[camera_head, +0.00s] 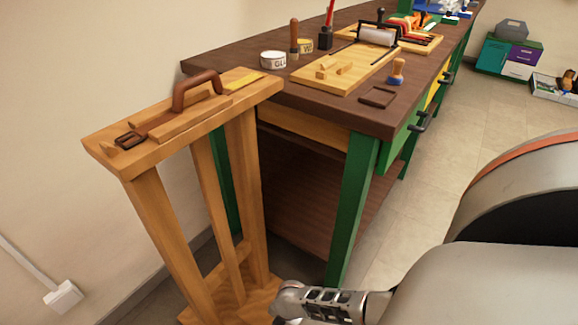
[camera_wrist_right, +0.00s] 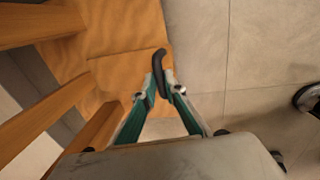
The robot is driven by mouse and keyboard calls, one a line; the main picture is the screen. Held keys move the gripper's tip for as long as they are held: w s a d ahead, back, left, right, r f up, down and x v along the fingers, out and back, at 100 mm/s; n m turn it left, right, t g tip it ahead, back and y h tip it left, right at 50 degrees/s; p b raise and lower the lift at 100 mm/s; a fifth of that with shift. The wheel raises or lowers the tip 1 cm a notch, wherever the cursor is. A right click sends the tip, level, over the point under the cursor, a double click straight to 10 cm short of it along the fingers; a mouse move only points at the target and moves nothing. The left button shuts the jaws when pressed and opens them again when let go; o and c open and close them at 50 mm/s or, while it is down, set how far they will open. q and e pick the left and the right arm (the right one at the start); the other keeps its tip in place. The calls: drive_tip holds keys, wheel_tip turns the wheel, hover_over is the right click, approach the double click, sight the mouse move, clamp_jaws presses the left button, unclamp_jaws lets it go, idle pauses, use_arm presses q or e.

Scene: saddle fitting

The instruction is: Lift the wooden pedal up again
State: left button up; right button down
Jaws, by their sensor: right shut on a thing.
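The wooden stand (camera_head: 155,200) is upright at the left, with slanted legs and a wooden base. The wooden pedal (camera_wrist_right: 128,74) shows in the right wrist view as a flat board low among the stand's wooden parts. My right gripper (camera_head: 280,308) is low at the foot of the stand in the head view. My left gripper is not in view.
A brown leather strap handle (camera_head: 195,85) lies on top of the stand. A green-legged workbench (camera_head: 330,110) with tools and boards stands close behind it. A wall is at the left. Open tiled floor (camera_head: 490,110) lies to the right.

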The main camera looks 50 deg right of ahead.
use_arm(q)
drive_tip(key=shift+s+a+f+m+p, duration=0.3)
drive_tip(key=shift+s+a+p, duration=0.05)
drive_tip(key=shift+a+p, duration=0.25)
use_arm(e)
drive_tip(key=shift+t, duration=0.3)
drive_tip(key=w+r, duration=0.4)
drive_tip(key=shift+a+r, duration=0.1)
drive_tip(key=shift+r, duration=0.1)
drive_tip(key=c, duration=2.1)
unclamp_jaws()
drive_tip(key=shift+f, duration=0.1)
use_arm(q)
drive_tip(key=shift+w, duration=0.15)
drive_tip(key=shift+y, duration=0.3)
use_arm(e)
drive_tip(key=shift+s+a+f, duration=0.1)
drive_tip(key=r, duration=0.3)
drive_tip(key=s+r, duration=0.1)
drive_tip(key=r, duration=0.3)
drive_tip(key=s+r, duration=0.1)
drive_tip(key=r, duration=0.3)
drive_tip(key=shift+s+r, duration=0.2)
drive_tip(key=shift+r, duration=0.05)
